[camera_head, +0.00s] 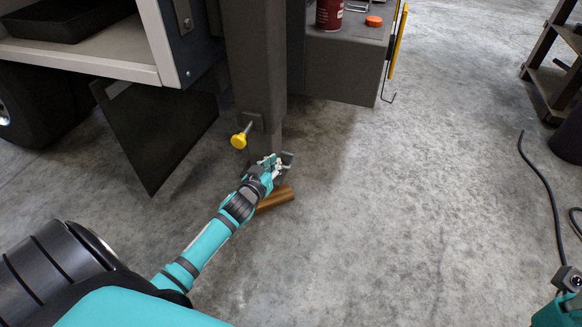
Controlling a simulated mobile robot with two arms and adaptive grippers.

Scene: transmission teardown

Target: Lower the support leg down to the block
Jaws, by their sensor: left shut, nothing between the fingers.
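The support leg (256,60) is a dark grey square post that comes down from the vehicle's edge. A narrower inner section (269,135) shows below it. A yellow knob (239,141) on a pin sticks out of the post's lower left side. The brown wooden block (278,198) lies on the floor below the leg, partly hidden by my left arm. My left gripper (275,164) is shut and empty at the leg's lower end, in front of it. Whether it touches the leg I cannot tell. The gap between leg and block is hidden. My right gripper is out of view.
A dark flap (158,135) and a wheel (12,100) are left of the leg. A grey box (345,65) juts out on the right, with a red can (329,14) and an orange cap (374,21). A black cable (541,180) lies far right. The middle floor is clear.

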